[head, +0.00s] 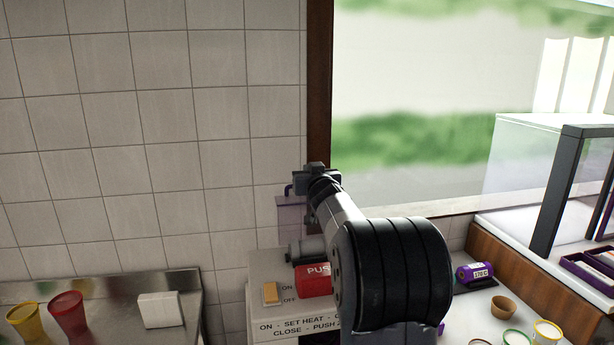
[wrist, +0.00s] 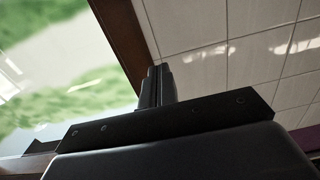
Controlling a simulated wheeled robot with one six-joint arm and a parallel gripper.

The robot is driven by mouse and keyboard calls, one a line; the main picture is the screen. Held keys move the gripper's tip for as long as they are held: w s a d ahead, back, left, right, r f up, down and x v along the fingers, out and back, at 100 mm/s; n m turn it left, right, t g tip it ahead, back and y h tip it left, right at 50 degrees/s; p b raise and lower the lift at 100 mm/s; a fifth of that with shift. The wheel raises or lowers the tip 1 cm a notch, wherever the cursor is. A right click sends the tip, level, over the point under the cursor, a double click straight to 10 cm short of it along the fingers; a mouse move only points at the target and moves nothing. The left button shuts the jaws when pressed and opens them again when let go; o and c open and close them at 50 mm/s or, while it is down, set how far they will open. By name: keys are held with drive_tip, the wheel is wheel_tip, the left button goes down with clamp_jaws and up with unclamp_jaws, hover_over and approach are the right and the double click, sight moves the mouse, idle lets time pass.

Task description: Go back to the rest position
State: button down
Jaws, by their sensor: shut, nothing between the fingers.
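My gripper (head: 316,170) is raised in front of the tiled wall and the window's dark frame, at the end of my arm in the head view. In the wrist view my gripper's fingers (wrist: 157,75) are together with nothing between them. They point up along the dark window frame (wrist: 122,32), with tiles on the right and the window on the left. No object touches the gripper in either view.
Below my arm stands a machine with a red PUSH block (head: 314,281) and an orange switch (head: 270,293). Red (head: 68,313) and yellow (head: 30,322) cups stand at left beside a white block (head: 160,310). At right are a purple can (head: 474,272), a brown cup (head: 503,307) and a glass case (head: 530,170).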

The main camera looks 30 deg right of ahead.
drive_tip(key=shift+s+r, duration=0.3)
drive_tip(key=shift+s, duration=0.1)
